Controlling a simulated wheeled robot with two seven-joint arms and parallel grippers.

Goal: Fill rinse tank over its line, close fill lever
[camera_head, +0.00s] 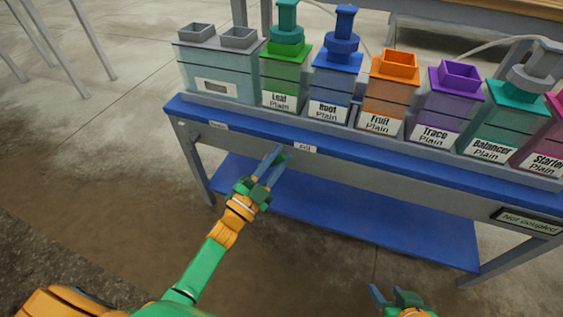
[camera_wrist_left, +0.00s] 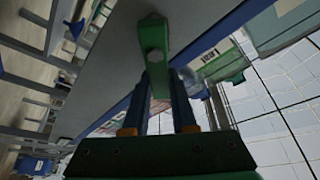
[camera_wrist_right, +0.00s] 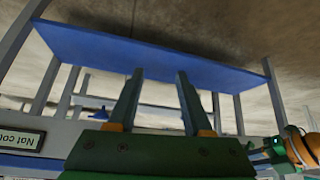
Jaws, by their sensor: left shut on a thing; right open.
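The pale grey-green tank (camera_head: 222,72) with two square grey openings, probably the rinse tank, stands at the left end of the bench; its fill line and level are too small to read. My left gripper (camera_head: 279,160) reaches the bench's front rail near a small label (camera_head: 305,149) that seems to read "Fill". In the left wrist view a green lever (camera_wrist_left: 153,38) hangs at the rail, its lower end between my left fingers, which are shut on it. My right gripper (camera_wrist_right: 160,80) is open and empty, low in front of the bench; it partly shows in the head view.
Several labelled tanks, including Leaf (camera_head: 284,80), Root (camera_head: 333,85) and Fruit (camera_head: 388,95), stand in a row on the blue bench top (camera_head: 400,152). A blue lower shelf (camera_head: 370,228) lies beneath. A "Not coupled" sign (camera_head: 527,220) is at right. Floor in front is clear.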

